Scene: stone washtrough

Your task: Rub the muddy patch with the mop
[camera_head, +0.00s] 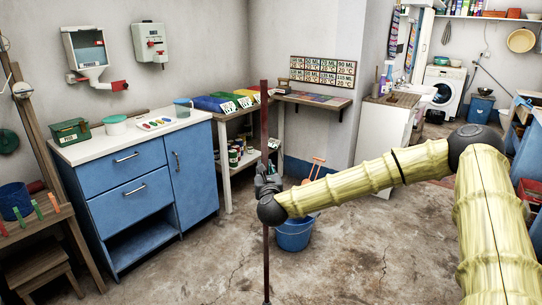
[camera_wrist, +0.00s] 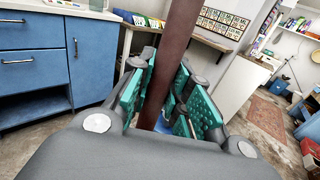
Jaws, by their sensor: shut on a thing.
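The mop's long reddish-brown handle (camera_head: 266,250) stands nearly upright in front of me and runs down to the bottom edge of the head view. My gripper (camera_head: 267,183) is shut on the handle partway up. In the wrist view the handle (camera_wrist: 174,55) passes between the teal finger pads of my gripper (camera_wrist: 165,108). The mop's head is not in view in either picture. The concrete floor (camera_head: 190,270) has brown stains and cracks, but I cannot tell which part is the muddy patch.
A blue cabinet (camera_head: 130,205) stands at the left. A blue bucket (camera_head: 294,235) stands on the floor behind the handle. A shelf with paint tins (camera_head: 234,155) and a white counter (camera_head: 385,135) line the back. The floor in front is largely clear.

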